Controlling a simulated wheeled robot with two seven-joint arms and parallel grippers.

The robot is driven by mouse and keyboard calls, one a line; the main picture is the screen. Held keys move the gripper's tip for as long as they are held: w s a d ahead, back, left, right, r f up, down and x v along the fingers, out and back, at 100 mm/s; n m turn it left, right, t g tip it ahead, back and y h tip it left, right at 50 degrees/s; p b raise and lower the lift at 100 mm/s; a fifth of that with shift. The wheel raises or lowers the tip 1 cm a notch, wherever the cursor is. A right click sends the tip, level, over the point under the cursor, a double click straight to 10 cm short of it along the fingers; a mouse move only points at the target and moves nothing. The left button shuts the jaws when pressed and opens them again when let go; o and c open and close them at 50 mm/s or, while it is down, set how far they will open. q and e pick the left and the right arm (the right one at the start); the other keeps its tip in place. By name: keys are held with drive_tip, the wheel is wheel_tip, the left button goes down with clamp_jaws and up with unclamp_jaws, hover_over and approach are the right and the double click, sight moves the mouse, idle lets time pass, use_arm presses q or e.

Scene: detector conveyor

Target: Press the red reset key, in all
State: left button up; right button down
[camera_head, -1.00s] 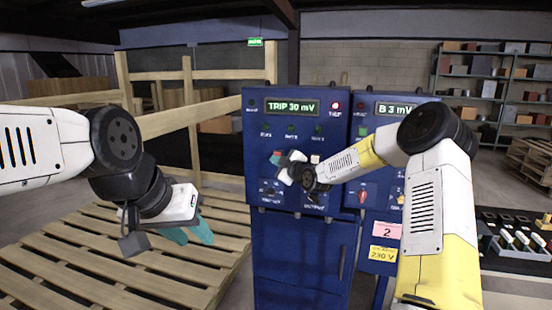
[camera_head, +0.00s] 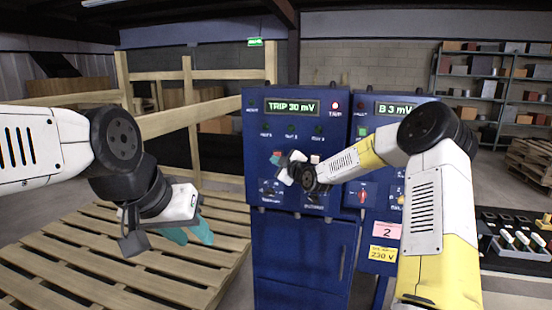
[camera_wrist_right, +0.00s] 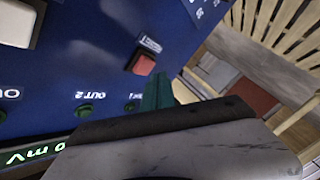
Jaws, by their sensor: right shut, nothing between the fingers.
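The red reset key (camera_head: 278,154) is on the front of the blue cabinet (camera_head: 300,235), under a row of small green lamps. It also shows in the right wrist view (camera_wrist_right: 144,64). My right gripper (camera_head: 274,160) is shut and empty, close beside the key. In the right wrist view its teal fingertips (camera_wrist_right: 157,90) lie just by the key's edge; I cannot tell whether they touch it. The display (camera_head: 292,107) reads "TRIP 30 mV", and the red trip lamp (camera_head: 336,105) is lit. My left gripper (camera_head: 188,235) hangs open and empty over the pallet.
A white key (camera_head: 315,159) sits right of the red key and shows large in the right wrist view (camera_wrist_right: 17,22). Selector knobs (camera_head: 270,190) are below. A second panel reading "B 3 mV" (camera_head: 395,109) adjoins at right. A wooden pallet (camera_head: 120,265) lies at left.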

drive_tip(key=shift+w, duration=0.15)
drive_tip(key=shift+w+d, duration=0.1)
drive_tip(key=shift+w, duration=0.15)
drive_tip(key=shift+w+d, duration=0.2)
drive_tip(key=shift+w, duration=0.3)
idle(0.7)
drive_tip(key=shift+s, duration=0.1)
drive_tip(key=shift+s+a, duration=0.3)
drive_tip(key=shift+s, duration=0.5)
drive_tip(key=shift+s+a, duration=0.25)
drive_tip(key=shift+s, duration=0.55)
drive_tip(key=shift+s+a, duration=0.25)
drive_tip(key=shift+s, duration=0.55)
drive_tip(key=shift+s+a, duration=0.25)
drive_tip(key=shift+s, duration=0.55)
drive_tip(key=shift+r, duration=0.1)
